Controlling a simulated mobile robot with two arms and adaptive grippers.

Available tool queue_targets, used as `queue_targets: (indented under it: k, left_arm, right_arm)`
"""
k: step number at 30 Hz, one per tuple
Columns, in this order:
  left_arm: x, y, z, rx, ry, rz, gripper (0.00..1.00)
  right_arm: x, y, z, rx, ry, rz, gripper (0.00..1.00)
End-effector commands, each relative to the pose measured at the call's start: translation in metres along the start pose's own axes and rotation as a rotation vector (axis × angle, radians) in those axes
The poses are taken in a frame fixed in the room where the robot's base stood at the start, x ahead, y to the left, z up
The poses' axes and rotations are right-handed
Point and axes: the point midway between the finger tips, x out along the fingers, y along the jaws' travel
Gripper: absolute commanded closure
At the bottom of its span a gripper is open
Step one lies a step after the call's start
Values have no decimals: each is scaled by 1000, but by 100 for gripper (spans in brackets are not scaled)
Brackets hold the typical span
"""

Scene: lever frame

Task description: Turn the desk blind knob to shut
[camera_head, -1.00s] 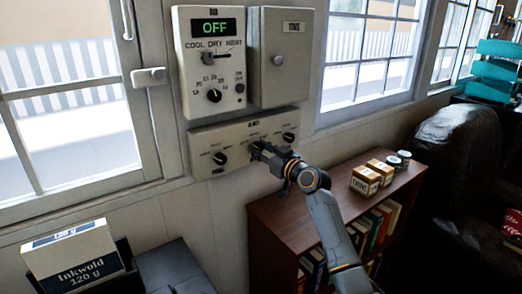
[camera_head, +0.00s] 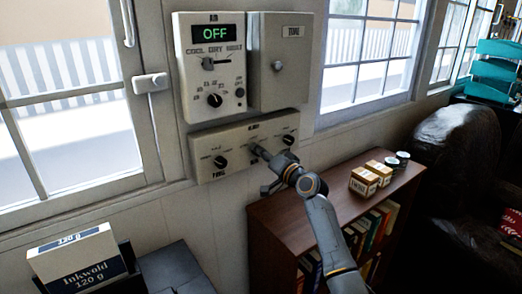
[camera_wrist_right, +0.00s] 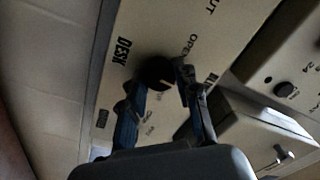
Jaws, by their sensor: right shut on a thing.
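The blind panel (camera_head: 238,165) is a pale wall box below the OFF display unit, with a row of dark knobs. In the right wrist view, the dark round desk knob (camera_wrist_right: 157,72) sits beside the DESK label (camera_wrist_right: 121,48), with OPEN printed nearby. The fingers of my right gripper (camera_wrist_right: 160,84) are on either side of this knob, shut on it. The knob's pointer direction is hard to tell. My left gripper is not in view.
The left knob (camera_head: 220,161) and right knob (camera_head: 288,140) flank the middle one. The OFF control unit (camera_head: 211,75) and a closed box (camera_head: 283,75) are mounted above. A bookshelf (camera_head: 290,220) with small boxes and tins stands below right.

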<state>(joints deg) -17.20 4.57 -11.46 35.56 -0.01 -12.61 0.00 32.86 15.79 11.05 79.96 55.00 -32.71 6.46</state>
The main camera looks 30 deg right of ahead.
Motion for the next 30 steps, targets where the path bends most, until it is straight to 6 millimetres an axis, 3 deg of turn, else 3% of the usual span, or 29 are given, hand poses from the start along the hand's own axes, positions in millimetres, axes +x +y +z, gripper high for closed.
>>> queue_targets:
  k: [18,30]
  left_arm:
    - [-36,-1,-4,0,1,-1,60]
    - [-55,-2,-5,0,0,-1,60]
  right_arm:
    - [0,-2,0,585,16,6,100]
    - [0,-1,0,876,26,9,100]
